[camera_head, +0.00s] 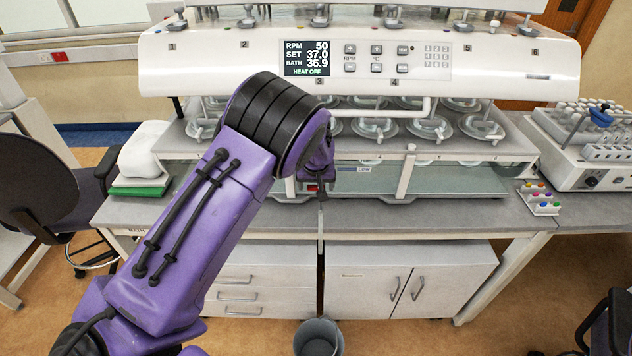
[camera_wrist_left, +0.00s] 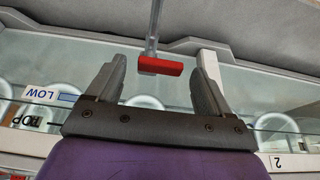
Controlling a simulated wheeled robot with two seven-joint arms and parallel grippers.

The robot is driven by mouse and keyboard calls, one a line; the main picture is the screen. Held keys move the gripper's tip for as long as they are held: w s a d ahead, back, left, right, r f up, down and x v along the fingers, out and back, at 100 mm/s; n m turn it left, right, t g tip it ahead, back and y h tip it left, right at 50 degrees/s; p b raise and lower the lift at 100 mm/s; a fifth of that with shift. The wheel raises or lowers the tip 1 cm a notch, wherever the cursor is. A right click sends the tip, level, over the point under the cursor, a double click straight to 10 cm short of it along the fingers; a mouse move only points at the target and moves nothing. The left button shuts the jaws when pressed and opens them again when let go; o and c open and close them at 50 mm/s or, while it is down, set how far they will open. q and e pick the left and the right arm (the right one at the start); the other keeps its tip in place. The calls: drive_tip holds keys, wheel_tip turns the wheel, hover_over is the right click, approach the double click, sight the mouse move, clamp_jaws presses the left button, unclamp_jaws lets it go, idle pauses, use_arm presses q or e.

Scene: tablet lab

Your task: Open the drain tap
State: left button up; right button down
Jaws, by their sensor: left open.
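The drain tap shows in the left wrist view as a red handle (camera_wrist_left: 160,65) at the end of a clear tube. Its red also shows small in the head view (camera_head: 312,188), at the front of the water bath. My left gripper (camera_wrist_left: 160,78) is open. Its two grey fingers stand on either side of the red handle in the picture, with a gap on each side. I cannot tell how deep the handle lies between them. In the head view my purple left arm hides most of this gripper (camera_head: 318,180). My right gripper is not in view.
The dissolution bath (camera_head: 440,180) stands on a grey bench (camera_head: 420,218). Below the tap a thin tube (camera_head: 320,225) hangs past the bench edge, over a grey bucket (camera_head: 318,338) on the floor.

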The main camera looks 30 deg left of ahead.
use_arm(q)
drive_tip(key=shift+s, duration=0.1)
drive_tip(key=shift+c, duration=0.6)
drive_tip(key=c, duration=0.9)
drive_tip(key=shift+d+n, duration=0.1)
drive_tip(key=shift+n, duration=0.2)
drive_tip(key=n, duration=0.2)
drive_tip(key=n+g+y, duration=0.1)
drive_tip(key=n, duration=0.1)
drive_tip(key=shift+d+g+y, duration=0.3)
drive_tip(key=shift+d, duration=0.05)
drive_tip(key=n, duration=0.2)
drive_tip(key=n+g, duration=0.1)
drive_tip(key=n, duration=0.1)
drive_tip(key=n+g, duration=0.1)
drive_tip(key=n, duration=0.1)
drive_tip(key=shift+d+y, duration=0.3)
drive_tip(key=shift+d, duration=0.05)
